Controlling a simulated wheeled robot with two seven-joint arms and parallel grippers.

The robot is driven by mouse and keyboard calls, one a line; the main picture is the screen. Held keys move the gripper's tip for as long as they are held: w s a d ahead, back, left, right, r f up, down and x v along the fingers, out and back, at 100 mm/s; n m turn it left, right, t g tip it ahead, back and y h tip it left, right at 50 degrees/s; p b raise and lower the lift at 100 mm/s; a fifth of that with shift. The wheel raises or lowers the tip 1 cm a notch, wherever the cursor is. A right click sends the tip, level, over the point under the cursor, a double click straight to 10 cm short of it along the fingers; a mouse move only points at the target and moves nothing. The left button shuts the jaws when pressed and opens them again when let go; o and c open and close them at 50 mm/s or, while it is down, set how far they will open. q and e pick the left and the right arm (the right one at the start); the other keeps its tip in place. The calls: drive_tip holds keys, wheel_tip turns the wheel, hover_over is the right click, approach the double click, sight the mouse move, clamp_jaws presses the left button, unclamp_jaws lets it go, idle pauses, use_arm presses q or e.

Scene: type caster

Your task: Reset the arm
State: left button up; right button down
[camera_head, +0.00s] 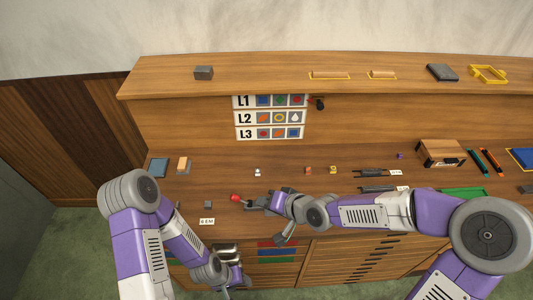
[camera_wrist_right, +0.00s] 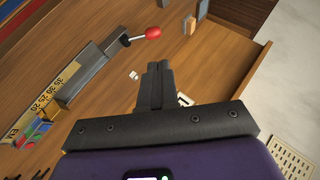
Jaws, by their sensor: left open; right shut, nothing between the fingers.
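A dark lever arm with a red ball knob (camera_head: 235,198) lies low over the bench, left of my right wrist. In the right wrist view the red knob (camera_wrist_right: 153,33) and lever run up from a dark device with a yellow number scale (camera_wrist_right: 58,87). My right gripper (camera_head: 280,241) is shut and empty, near the bench's front edge; its dark fingers (camera_wrist_right: 158,66) are apart from the lever. My right arm hides much of the device in the head view. My left gripper (camera_head: 238,288) is open, low in front of the bench and away from the lever.
A "6 EM" card (camera_head: 207,221) and a small grey block (camera_head: 208,204) lie left of the knob. A label board (camera_head: 270,117) stands behind. A wooden box (camera_head: 441,153) and green tray (camera_head: 464,193) are at right. Coloured drawer fronts (camera_head: 278,252) are below the bench top.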

drive_tip(key=s+d+f+g+h+b, duration=0.1)
drive_tip(key=s+f, duration=0.4)
drive_tip(key=f, duration=0.6)
drive_tip(key=s+d+f+g+h+b, duration=0.1)
drive_tip(key=s+d+f, duration=0.4)
drive_tip(key=f, duration=0.6)
drive_tip(key=s+d+f+g+h+b, duration=0.2)
drive_tip(key=s+d+f+g+b, duration=0.1)
drive_tip(key=f, duration=0.8)
drive_tip(key=shift+s+d+f+m+g, duration=0.3)
drive_tip(key=shift+s+d+m, duration=0.1)
drive_tip(key=shift+s+d, duration=0.55)
drive_tip(key=shift+a, duration=0.1)
